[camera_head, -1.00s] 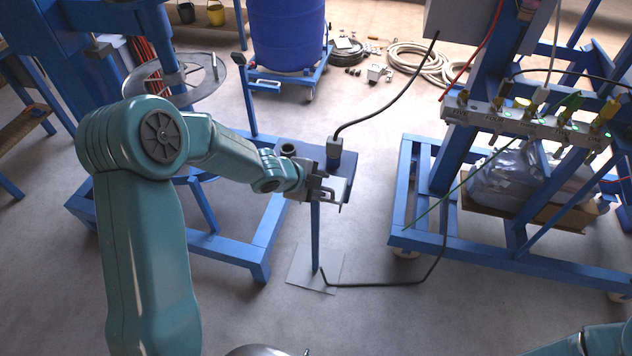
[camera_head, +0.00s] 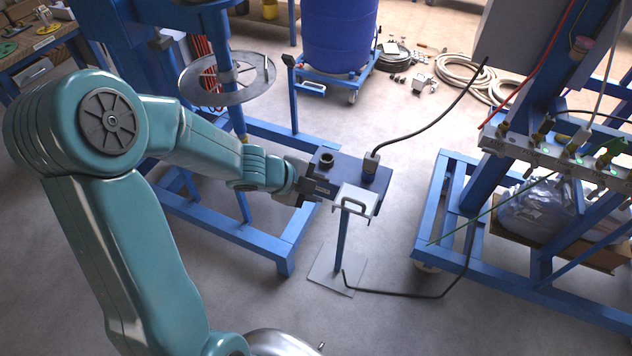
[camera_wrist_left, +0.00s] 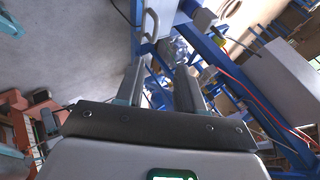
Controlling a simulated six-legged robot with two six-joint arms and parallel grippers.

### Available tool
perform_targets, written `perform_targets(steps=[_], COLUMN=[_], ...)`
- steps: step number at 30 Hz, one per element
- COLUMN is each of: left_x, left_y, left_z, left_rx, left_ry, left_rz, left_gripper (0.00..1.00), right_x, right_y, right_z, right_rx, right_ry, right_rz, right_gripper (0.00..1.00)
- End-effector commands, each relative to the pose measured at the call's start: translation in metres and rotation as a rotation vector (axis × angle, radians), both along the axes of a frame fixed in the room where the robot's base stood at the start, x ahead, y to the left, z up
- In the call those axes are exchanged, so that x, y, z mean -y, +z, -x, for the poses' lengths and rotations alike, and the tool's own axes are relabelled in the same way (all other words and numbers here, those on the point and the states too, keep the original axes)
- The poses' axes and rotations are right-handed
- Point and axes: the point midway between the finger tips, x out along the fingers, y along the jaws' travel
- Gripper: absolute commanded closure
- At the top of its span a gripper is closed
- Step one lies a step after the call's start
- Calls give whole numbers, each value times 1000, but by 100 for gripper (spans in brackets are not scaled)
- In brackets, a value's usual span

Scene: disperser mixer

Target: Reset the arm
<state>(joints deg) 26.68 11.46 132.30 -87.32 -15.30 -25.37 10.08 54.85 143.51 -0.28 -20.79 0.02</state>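My left arm comes in from the left in the head view. Its gripper (camera_head: 308,190) is at the left side of a dark blue box with a pale front plate and a handle (camera_head: 354,208), on a thin stand. In the head view I cannot tell whether it touches the box. In the left wrist view the two dark fingers (camera_wrist_left: 160,88) are spread with a gap between them and nothing held. The handle (camera_wrist_left: 149,24) shows beyond the fingertips there. My right gripper is not in view.
A blue frame with a round metal disc (camera_head: 228,80) stands at the left. A blue drum (camera_head: 340,38) is at the back. A blue rack with a valve bar (camera_head: 560,155) stands at the right. A black cable (camera_head: 425,115) rises from the box.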

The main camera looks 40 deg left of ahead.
Motion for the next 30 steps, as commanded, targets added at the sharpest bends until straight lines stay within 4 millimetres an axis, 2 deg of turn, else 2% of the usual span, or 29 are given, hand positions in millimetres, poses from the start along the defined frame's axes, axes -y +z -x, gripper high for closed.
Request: perform_targets(steps=[14,17,20,23,24,27,30], left_x=[1,15,50,101,123,169,194], left_y=[-1,-18,-61,-123,-148,-206,-247], left_z=[-1,-2,3,22,34,71,110], left_rx=[1,-16,-90,-241,-324,-561,-779], left_ry=[-3,-34,-102,-93,-47,165,458], left_rz=[0,14,60,185,254,416,516], left_gripper=[62,62,62,62,62,62,62], right_x=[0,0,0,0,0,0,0], right_y=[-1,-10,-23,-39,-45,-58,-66], right_z=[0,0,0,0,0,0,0], right_rx=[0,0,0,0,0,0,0], right_ry=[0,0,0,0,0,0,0], right_rz=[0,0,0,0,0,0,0], right_gripper=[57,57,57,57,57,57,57])
